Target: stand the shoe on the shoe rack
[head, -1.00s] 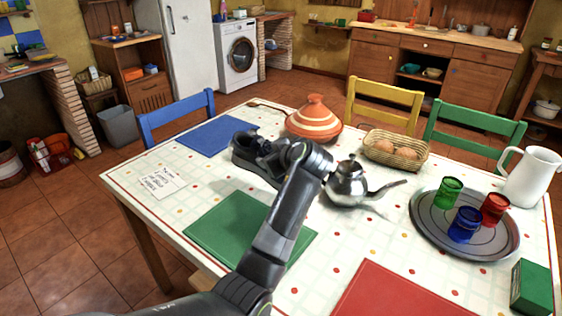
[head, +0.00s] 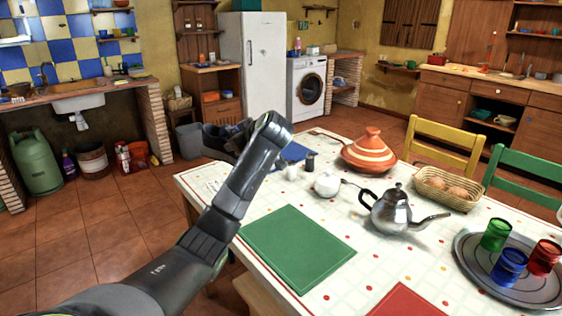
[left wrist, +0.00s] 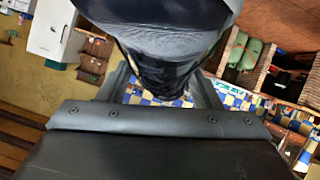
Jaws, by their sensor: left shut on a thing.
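The dark shoe (head: 222,137) is held up near the far left corner of the table in the head view, partly behind my left arm. My left gripper (left wrist: 165,82) is shut on it; in the left wrist view the shoe's dark, glossy surface (left wrist: 165,45) fills the top middle, between the fingers. In the head view the gripper is mostly hidden by the arm. My right gripper is in neither view. I cannot make out a shoe rack in either view.
The table holds a green placemat (head: 297,247), a steel teapot (head: 392,212), a white pot (head: 327,185), a tagine (head: 370,152), a bread basket (head: 447,190) and a tray of cups (head: 470,262). Open tiled floor (head: 100,235) lies left of the table. A gas bottle (head: 37,162) stands beyond.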

